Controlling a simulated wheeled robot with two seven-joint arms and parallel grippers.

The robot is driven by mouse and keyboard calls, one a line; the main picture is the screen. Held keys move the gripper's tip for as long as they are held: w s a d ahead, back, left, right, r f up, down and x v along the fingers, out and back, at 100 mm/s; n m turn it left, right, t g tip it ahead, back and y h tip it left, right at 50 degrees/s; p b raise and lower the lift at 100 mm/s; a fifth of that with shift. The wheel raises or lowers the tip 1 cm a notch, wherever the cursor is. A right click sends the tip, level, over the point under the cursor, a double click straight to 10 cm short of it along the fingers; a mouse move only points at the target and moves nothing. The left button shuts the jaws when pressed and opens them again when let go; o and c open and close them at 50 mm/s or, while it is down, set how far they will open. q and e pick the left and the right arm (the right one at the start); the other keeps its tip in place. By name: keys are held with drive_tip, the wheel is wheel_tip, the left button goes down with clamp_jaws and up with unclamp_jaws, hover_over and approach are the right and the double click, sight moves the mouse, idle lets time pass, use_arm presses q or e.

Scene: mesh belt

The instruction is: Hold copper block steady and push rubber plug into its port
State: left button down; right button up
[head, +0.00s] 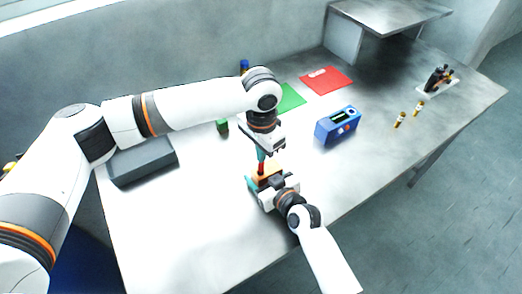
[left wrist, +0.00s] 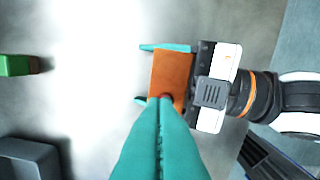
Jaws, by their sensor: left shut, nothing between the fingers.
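The orange-brown copper block (head: 266,178) stands near the front of the table; in the left wrist view its top (left wrist: 172,72) shows. My right gripper (head: 258,181) comes from the front right, its teal fingers on two opposite sides of the block; it also shows in the left wrist view (left wrist: 147,73). My left gripper (head: 261,158) points down over the block, its teal fingers pressed together and empty. The red rubber plug (head: 261,169) is upright at the block, directly under the left fingertips, which seem to touch it. The fingers partly hide the plug (left wrist: 167,98) and its port.
A dark grey box (head: 142,162) and a green block (head: 222,127) lie to the left. A blue device (head: 338,126) stands to the right. Green and red mats (head: 328,81), small amber vials (head: 400,120) and a metal shelf (head: 390,14) are farther back. The front left tabletop is clear.

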use_arm(q)
drive_tip(key=shift+s+a+f, duration=0.1)
drive_tip(key=shift+s+f, duration=0.1)
drive_tip(key=shift+f, duration=0.2)
use_arm(e)
drive_tip(key=shift+r, duration=0.1)
use_arm(q)
wheel_tip(320, 180, up, 2)
drive_tip(key=shift+w+r, duration=0.1)
drive_tip(key=shift+r, duration=0.05)
wheel_tip(320, 180, up, 12)
drive_tip(key=shift+r, duration=0.2)
use_arm(e)
drive_tip(key=o, duration=1.1)
drive_tip(key=shift+o, duration=0.2)
